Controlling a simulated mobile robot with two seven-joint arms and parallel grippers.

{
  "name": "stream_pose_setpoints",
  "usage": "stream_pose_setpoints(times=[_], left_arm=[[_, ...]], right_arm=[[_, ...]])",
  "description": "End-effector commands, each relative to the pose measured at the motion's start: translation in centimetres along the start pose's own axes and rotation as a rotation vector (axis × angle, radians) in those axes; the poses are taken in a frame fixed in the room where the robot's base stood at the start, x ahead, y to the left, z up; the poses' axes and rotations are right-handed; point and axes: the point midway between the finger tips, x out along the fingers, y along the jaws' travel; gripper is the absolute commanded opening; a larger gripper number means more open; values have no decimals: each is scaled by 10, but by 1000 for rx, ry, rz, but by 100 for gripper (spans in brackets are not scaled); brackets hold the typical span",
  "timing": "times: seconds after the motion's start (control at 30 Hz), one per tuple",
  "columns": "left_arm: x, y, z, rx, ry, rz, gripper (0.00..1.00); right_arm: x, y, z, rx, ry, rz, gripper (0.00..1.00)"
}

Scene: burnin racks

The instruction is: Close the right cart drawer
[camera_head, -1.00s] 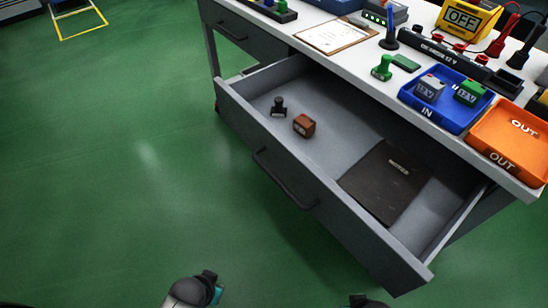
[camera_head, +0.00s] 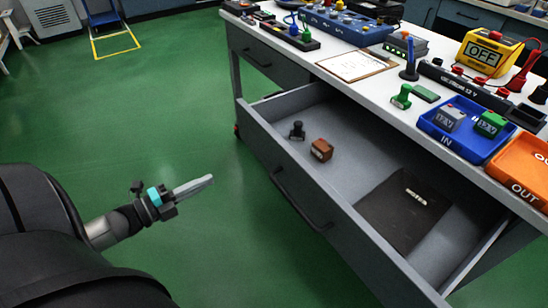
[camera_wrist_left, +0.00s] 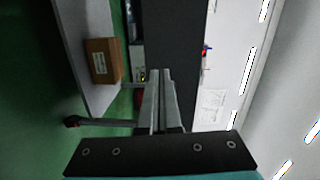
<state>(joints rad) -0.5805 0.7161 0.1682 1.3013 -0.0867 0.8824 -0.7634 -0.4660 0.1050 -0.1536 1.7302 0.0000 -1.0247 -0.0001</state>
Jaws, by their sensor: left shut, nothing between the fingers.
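The right cart drawer (camera_head: 330,226) is a grey drawer pulled well out of the cart, with a dark bar handle (camera_head: 296,198) on its front. In it lie a black stamp (camera_head: 297,130), a brown block (camera_head: 321,149) and a dark notes folder (camera_head: 405,208). My left gripper (camera_head: 208,181) is shut and empty over the green floor, to the left of the drawer front and apart from it. Its closed fingers also show in the left wrist view (camera_wrist_left: 162,100). My right gripper is out of view.
The white cart top (camera_head: 385,98) holds a blue IN tray (camera_head: 462,152), an orange OUT tray (camera_head: 517,188), a yellow meter (camera_head: 484,54), a clipboard (camera_head: 355,66) and a green stamp (camera_head: 401,97). A second drawer (camera_head: 268,60) at left is shut. The floor (camera_head: 200,235) before the drawer is clear.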

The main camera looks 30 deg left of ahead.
Motion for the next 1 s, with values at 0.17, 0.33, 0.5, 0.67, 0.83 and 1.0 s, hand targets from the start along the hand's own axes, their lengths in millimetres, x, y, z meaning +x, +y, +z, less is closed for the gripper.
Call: stream_pose_setpoints(times=[0.17,0.33,0.5,0.67,0.83,1.0], left_arm=[[-3,-17,-2,70,64,-43,0],[14,-18,-4,75,70,-50,0],[44,-19,-6,73,69,-51,0],[72,-20,-8,72,69,-50,0],[98,-21,-9,72,68,-50,0],[117,-22,-11,72,68,-48,0]], right_arm=[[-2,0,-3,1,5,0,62],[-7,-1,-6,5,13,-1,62],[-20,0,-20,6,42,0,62],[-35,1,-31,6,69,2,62],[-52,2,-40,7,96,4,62],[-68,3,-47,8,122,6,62]])
